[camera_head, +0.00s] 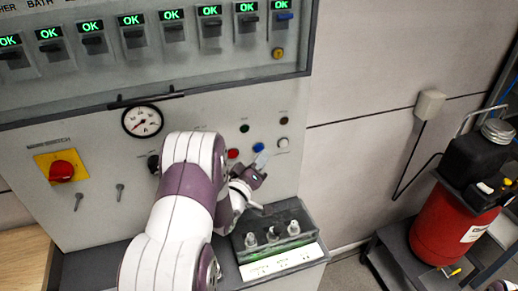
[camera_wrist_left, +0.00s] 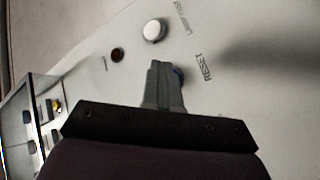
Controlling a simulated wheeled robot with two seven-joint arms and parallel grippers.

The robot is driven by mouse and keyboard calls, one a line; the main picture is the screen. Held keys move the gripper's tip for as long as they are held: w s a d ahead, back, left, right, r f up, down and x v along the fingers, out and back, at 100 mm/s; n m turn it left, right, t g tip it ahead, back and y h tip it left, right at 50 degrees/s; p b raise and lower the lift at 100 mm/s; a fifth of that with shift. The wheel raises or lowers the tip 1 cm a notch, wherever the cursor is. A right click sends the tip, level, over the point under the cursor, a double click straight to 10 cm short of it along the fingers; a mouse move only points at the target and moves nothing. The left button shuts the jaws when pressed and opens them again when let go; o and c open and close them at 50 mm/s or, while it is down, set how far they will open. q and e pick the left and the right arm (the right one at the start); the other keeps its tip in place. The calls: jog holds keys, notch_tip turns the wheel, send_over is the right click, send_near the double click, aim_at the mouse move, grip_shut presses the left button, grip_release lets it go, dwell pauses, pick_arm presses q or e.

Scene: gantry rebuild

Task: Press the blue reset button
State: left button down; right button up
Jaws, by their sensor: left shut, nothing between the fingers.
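The blue reset button (camera_head: 258,147) is on the grey panel front, to the right of a red button (camera_head: 233,154). My left gripper (camera_head: 261,158) is shut and empty, with its fingertips just below the blue button in the head view. In the left wrist view the shut fingers (camera_wrist_left: 162,68) cover most of the blue button (camera_wrist_left: 179,73), and only a blue edge shows beside the RESET label (camera_wrist_left: 203,67). I cannot tell whether the fingertips touch the button. My right gripper is not in view.
A white button (camera_head: 283,142) sits right of the blue one. A red rotary switch (camera_head: 62,171) on a yellow plate is at the left. A red canister (camera_head: 440,225) stands at the right.

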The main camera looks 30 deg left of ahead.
pick_arm(q)
jog(key=shift+s+d, duration=0.15)
jog(key=shift+s+d+p, duration=0.35)
jog(key=shift+s+d, duration=1.25)
jog(key=shift+d, duration=0.3)
